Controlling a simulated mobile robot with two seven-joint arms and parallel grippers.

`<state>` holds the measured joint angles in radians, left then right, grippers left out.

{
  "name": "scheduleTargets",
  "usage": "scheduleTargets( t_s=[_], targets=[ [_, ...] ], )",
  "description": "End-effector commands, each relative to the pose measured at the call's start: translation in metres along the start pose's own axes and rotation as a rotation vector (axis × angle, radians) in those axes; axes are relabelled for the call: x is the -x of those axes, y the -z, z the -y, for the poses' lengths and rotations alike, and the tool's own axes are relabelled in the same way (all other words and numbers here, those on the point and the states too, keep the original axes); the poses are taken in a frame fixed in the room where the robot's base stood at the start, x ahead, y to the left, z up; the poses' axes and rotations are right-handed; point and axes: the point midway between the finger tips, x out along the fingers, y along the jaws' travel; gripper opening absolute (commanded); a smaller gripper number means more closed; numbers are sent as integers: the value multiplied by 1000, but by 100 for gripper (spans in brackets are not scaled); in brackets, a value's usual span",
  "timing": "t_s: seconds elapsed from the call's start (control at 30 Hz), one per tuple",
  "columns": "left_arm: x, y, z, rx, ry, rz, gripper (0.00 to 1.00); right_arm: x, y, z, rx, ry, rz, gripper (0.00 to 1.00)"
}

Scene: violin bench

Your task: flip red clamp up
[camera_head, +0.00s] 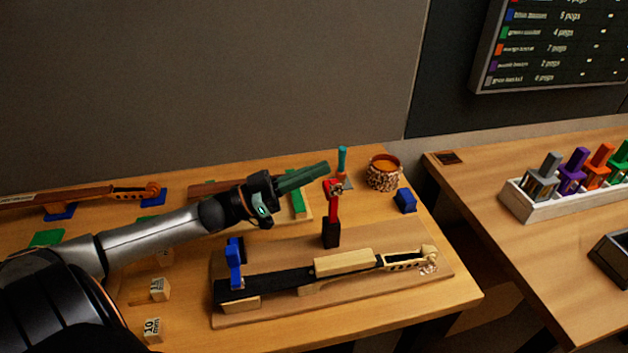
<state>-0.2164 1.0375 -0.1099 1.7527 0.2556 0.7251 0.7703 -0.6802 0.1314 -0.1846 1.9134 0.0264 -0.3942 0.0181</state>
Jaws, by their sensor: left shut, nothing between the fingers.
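The red clamp (333,216) stands upright at the back edge of the wooden jig board (390,262), its black foot at the bottom and a red and metal top. A violin neck (345,262) with a black fingerboard and pale scroll lies on the board in front of it. A blue clamp (235,265) stands at the board's left end. My left gripper (326,166) is shut and empty, its fingers pointing right, just above and left of the red clamp's top in the picture. I cannot tell if they touch. My right gripper is out of view.
Behind are a teal-handled tool (342,160), a round patterned pot (384,173) and a blue block (405,200). A brown violin neck (85,196) lies at the left. Number blocks (160,288) stand at front left.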

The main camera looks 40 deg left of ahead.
Motion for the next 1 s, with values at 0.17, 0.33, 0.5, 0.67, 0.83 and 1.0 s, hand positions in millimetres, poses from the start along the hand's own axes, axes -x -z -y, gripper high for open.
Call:
scheduleTargets(
  t_s=[0.17,0.33,0.5,0.67,0.83,1.0],
  targets=[
    [6,-16,0,-1,-1,-3,0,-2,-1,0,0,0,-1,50],
    [7,-19,0,-3,-3,-3,0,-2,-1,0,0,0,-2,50],
    [7,-19,0,-2,-2,-3,0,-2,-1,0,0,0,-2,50],
    [7,-20,3,-3,-2,-4,0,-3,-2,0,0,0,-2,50],
    [10,-29,15,-5,-1,-4,0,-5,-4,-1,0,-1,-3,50],
    [11,-29,16,-2,-1,-3,0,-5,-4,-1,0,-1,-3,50]
  ],
)
